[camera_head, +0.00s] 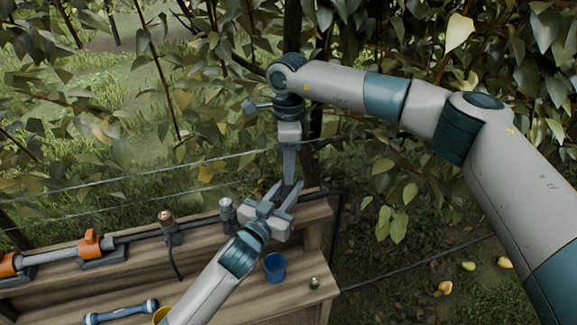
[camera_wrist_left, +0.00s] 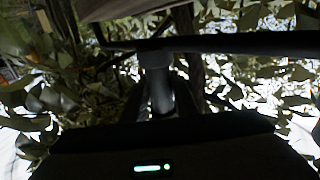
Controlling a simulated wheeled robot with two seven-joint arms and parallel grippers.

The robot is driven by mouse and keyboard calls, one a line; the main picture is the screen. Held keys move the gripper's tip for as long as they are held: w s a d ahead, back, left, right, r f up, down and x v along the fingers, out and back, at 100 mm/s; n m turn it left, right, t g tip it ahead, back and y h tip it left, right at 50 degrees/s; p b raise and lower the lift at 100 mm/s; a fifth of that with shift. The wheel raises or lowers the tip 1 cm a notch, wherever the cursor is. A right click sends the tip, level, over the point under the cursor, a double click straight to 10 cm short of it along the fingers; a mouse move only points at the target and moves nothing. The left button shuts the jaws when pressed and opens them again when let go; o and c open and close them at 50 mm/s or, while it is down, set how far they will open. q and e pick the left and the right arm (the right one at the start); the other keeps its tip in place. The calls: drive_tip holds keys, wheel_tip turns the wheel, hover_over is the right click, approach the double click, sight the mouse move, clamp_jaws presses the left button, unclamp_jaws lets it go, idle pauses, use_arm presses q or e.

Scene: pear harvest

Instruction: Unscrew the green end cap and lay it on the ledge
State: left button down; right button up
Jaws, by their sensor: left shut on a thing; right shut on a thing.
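My left gripper (camera_head: 285,195) reaches up from the bottom over the wooden ledge (camera_head: 215,285). My right gripper (camera_head: 289,183) points straight down from above, its tips close to the left fingers. Both are shut, but what each holds is hidden between the fingers. The dark pipe (camera_head: 195,228) runs along the back of the ledge behind the left gripper. A dark bar (camera_wrist_left: 235,43) crosses the dim left wrist view, with a grey upright piece (camera_wrist_left: 160,85) below it. A small greenish round thing (camera_head: 314,283) lies at the ledge's right end; I cannot tell whether it is the end cap.
A blue cup (camera_head: 275,266) stands on the ledge below the left gripper. A copper-topped fitting (camera_head: 167,225), a grey-topped fitting (camera_head: 227,210) and an orange clamp (camera_head: 91,243) line the back. A blue-ended tool (camera_head: 121,312) and a yellow cup (camera_head: 161,316) are in front. Wires and leaves lie behind.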

use_arm(q)
drive_tip(key=shift+s+f, duration=0.1)
drive_tip(key=shift+f, duration=0.05)
use_arm(e)
drive_tip(key=n, duration=0.4)
drive_tip(key=shift+n, duration=0.3)
drive_tip(key=n, duration=1.2)
drive_tip(key=shift+r, duration=0.55)
drive_tip(key=shift+r, duration=0.4)
drive_tip(key=shift+r, duration=0.25)
